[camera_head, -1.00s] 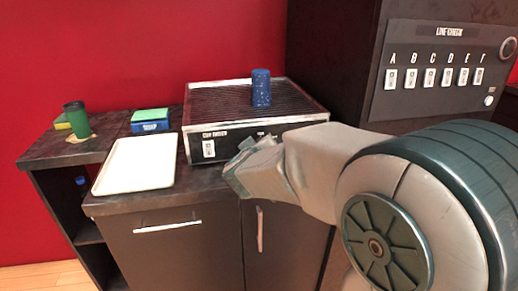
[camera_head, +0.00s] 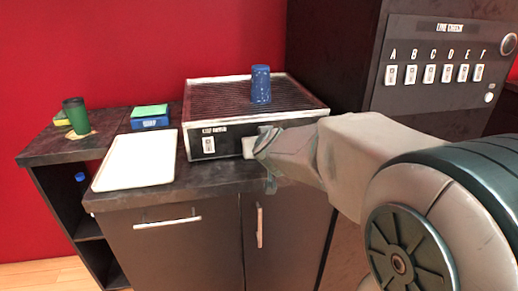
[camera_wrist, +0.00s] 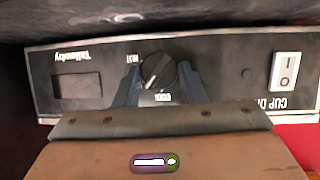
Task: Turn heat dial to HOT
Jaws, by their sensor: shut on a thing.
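The round black heat dial (camera_wrist: 158,71) sits on the front panel of the cup dryer (camera_head: 228,141). In the wrist view, which shows the panel upside down, a pale pointer line runs slantwise across the dial. One short label, seemingly HOT, is left of it and another, seemingly COOL, is below it. My gripper (camera_wrist: 160,78) has one finger on each side of the dial and is shut on it. In the head view my gripper (camera_head: 262,143) is at the right part of the dryer's front and hides the dial.
A white rocker switch (camera_wrist: 287,71) is on the same panel. A speckled blue cup (camera_head: 261,84) stands on the dryer's ribbed top. A white tray (camera_head: 136,161), a blue-and-green block (camera_head: 150,118) and a green cup (camera_head: 76,116) are at left. A panel of lettered switches (camera_head: 434,73) is at right.

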